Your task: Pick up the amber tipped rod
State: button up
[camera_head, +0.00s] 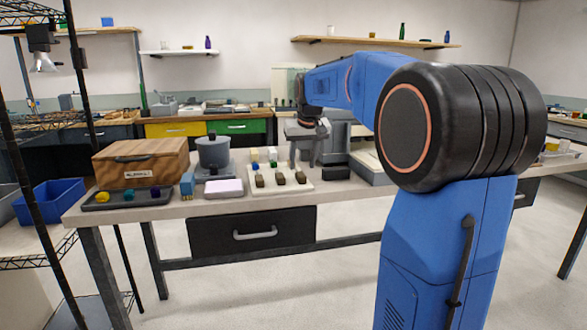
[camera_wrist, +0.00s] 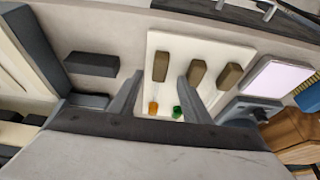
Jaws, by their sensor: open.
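The amber tipped rod (camera_wrist: 153,107) shows in the wrist view as a small amber tip near the left finger. Its clear shaft is faint, in line with a brown block. A green tipped rod (camera_wrist: 177,112) is just to its right. My gripper (camera_wrist: 162,80) is open, its two fingers apart on either side of the amber and green tips in this view. I cannot tell its height above them. In the head view my gripper (camera_head: 304,158) hangs over the right part of the white board (camera_head: 314,183). The green tip (camera_head: 273,163) also shows there.
A blue tip (camera_head: 254,165) is left of the green one. Several brown blocks (camera_wrist: 197,72) stand on the board. A dark block (camera_head: 336,172) lies right of it. A pale pad (camera_head: 223,187), a grey pot (camera_head: 213,152) and a wooden box (camera_head: 140,163) stand left.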

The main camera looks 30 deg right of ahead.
aim_at(300, 173)
jog(key=shift+w+x, duration=0.1)
jog(key=shift+x, duration=1.2)
jog(key=shift+w+x, duration=0.15)
jog(key=shift+x, duration=1.1)
jog(key=shift+d+r, duration=0.1)
grip_shut()
